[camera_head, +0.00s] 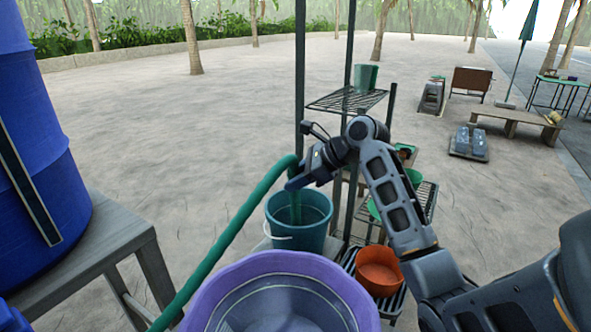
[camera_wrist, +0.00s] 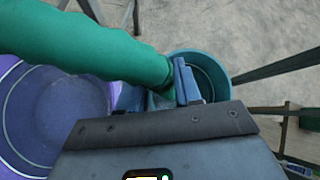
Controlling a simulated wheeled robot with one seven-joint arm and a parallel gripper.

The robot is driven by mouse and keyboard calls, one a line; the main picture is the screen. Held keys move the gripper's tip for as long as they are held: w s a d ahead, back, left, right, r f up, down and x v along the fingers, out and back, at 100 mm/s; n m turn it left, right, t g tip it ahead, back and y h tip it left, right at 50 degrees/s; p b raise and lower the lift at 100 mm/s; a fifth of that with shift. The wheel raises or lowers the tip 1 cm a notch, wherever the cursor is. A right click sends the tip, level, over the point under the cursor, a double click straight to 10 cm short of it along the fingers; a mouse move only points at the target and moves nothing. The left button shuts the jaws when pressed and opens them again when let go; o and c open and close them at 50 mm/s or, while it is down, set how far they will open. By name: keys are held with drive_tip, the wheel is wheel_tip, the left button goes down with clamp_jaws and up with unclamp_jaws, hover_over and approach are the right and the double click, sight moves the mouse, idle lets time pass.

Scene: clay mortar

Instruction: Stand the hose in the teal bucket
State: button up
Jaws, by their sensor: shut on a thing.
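The green hose (camera_head: 232,226) arcs up from the lower left and bends down at its end over the teal bucket (camera_head: 283,239). Its end part shows inside the bucket's opening in the head view; whether it touches the bottom cannot be told. My gripper (camera_head: 297,177) is shut on the hose near its bend, just above the bucket's rim. In the wrist view the hose (camera_wrist: 95,42) runs in from the upper left to my gripper (camera_wrist: 158,92), and the teal bucket (camera_wrist: 215,72) lies behind and right of the fingers. The hose's tip is hidden there.
A purple tub (camera_head: 215,290) stands in front of the teal bucket. A blue barrel (camera_head: 45,150) sits on a grey stand (camera_head: 110,235) at left. A metal shelf (camera_head: 345,101) with pots and an orange bucket (camera_head: 378,272) stands close at right. Open paving lies behind.

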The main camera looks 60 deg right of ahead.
drive_tip(key=f+b, duration=0.2)
drive_tip(key=b, duration=0.1)
drive_tip(key=shift+w+d+f, duration=0.1)
drive_tip(key=shift+d+f, duration=0.15)
drive_tip(key=shift+w+d+f+b, duration=0.15)
drive_tip(key=shift+d+f, duration=0.2)
drive_tip(key=shift+f, duration=0.85)
drive_tip(key=shift+w+d+f+b, duration=0.1)
drive_tip(key=shift+d+f+b, duration=0.15)
drive_tip(key=shift+f, duration=1)
drive_tip(key=shift+w+d+f+b, duration=0.1)
drive_tip(key=shift+d+f, duration=0.3)
drive_tip(key=shift+f, duration=0.8)
drive_tip(key=o, duration=1.8)
